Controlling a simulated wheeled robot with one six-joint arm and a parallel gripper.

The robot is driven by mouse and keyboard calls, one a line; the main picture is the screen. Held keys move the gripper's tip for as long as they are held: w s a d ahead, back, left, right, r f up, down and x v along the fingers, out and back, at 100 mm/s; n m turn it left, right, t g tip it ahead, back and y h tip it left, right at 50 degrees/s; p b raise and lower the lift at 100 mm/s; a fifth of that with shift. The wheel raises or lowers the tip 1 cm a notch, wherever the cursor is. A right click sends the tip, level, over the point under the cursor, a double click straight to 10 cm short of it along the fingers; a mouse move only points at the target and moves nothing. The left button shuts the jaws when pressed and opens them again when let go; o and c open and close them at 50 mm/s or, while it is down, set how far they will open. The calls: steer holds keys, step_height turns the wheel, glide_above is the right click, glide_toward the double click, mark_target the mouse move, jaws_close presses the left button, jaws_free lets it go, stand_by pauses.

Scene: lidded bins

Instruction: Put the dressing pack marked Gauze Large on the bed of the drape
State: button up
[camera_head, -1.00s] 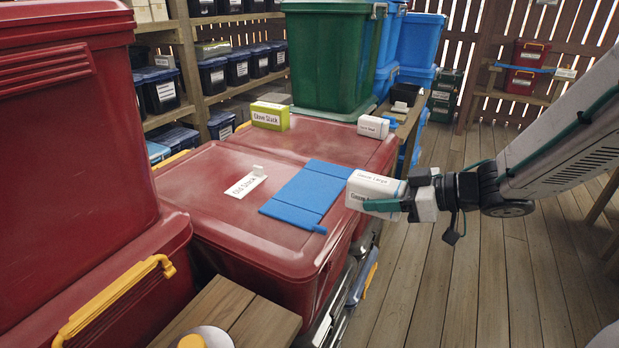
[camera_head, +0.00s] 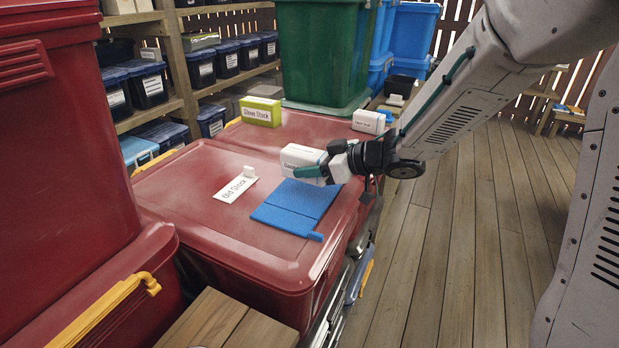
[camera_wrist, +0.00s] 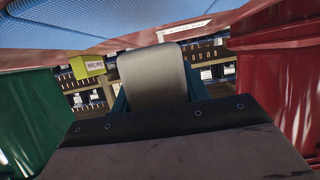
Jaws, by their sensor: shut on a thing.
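The white dressing pack (camera_head: 302,156) is held in my gripper (camera_head: 320,168). Its label, too small to read well now, read Gauze Large in the earlier head view. In the wrist view, the pack (camera_wrist: 157,78) shows as a grey block between teal fingers, with the blue drape (camera_wrist: 60,32) along the top.
A yellow-green Glove Stock box (camera_head: 261,111) and another white pack (camera_head: 369,121) sit on the bin behind. A green bin (camera_head: 322,55) rises behind them.

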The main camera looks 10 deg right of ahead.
steer(key=shift+w+a, duration=0.15)
steer(key=shift+a, duration=0.05)
steer(key=shift+f, duration=1.75)
steer(key=shift+f, duration=0.2)
steer(key=o, duration=1)
